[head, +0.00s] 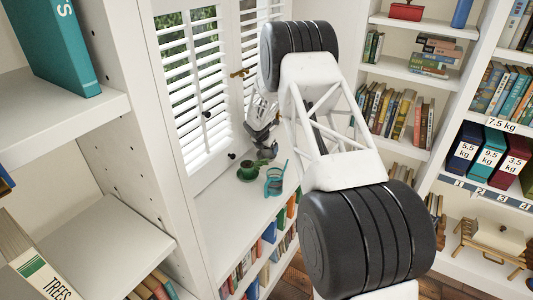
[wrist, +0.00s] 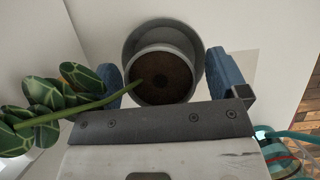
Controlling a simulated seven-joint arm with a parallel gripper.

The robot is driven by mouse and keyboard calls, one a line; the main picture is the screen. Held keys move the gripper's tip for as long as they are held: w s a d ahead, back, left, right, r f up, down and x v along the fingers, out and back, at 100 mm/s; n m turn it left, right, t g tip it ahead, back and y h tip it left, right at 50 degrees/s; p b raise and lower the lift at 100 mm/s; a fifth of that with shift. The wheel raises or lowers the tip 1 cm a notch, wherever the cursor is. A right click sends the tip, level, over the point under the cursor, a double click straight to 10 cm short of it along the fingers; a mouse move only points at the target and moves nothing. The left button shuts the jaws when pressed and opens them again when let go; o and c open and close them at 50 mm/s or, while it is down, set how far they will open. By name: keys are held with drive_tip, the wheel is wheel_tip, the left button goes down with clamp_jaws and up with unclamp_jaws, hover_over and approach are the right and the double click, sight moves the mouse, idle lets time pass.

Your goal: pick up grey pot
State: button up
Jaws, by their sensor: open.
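The grey pot (wrist: 160,48) is round and holds brown soil, and a wider grey round rim shows around its far side. A green stem runs from the soil to large veined leaves (wrist: 50,100) at the left of the wrist view. My gripper (wrist: 165,80) is open, with one blue-padded finger on each side of the pot. I cannot tell whether the pads touch it. In the head view my gripper (head: 264,140) is low over the white ledge by the window, and I cannot make out the pot clearly there.
The holder's teal edge shows at the wrist view's lower right. Shuttered windows (head: 195,85) stand behind; bookshelves (head: 400,70) are at the right.

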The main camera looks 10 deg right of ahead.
idle(0.5)
drive_tip(key=c, duration=1.2)
